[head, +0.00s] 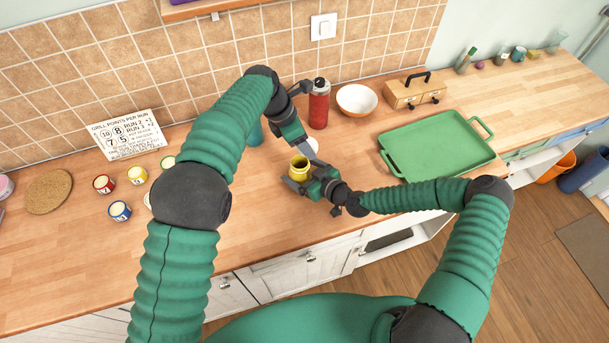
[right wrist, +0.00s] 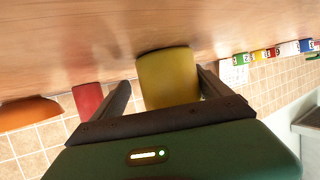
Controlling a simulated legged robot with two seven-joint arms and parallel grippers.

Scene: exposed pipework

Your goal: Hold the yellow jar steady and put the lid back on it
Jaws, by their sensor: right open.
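The yellow jar (head: 299,171) stands on the wooden counter, its open top looking dark in the head view. It also shows in the right wrist view (right wrist: 167,80), between the two fingers of my right gripper (right wrist: 163,84). The right gripper is open around the jar, with a clear gap on the left side of that picture and little gap on the right. My left gripper (head: 300,146) points down just behind the jar; its fingertips are too small to read. A pale round thing (head: 313,144) shows partly behind the left gripper; I cannot tell whether it is the lid.
A red bottle (head: 319,106), a white bowl (head: 357,99) and a wooden box (head: 414,92) stand behind. A green tray (head: 437,147) lies right. Small paint-like tins (head: 120,210), a sign (head: 127,136) and a cork mat (head: 48,191) are left. The counter front is clear.

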